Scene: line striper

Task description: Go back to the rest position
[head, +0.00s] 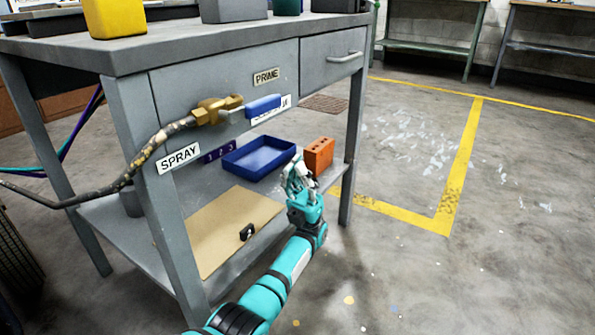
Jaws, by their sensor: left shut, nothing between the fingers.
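My left gripper (297,178) is at the end of the teal arm that comes up from the bottom of the head view. It is shut and empty. It is in front of the workbench's lower shelf, near the orange brick (319,154). I cannot tell whether it touches anything. My right gripper is not in view. The brass valve (217,109) with a blue lever (263,106) is on the workbench front, with a hose (152,146) running left from it. The lever lies roughly level, near a partly covered label.
The grey workbench (226,67) has a "PRIME" label and a "SPRAY" label. Its lower shelf holds a blue tray (258,158), a brown board (222,229) and a small black part (247,232). Open concrete floor with yellow lines (462,160) lies to the right.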

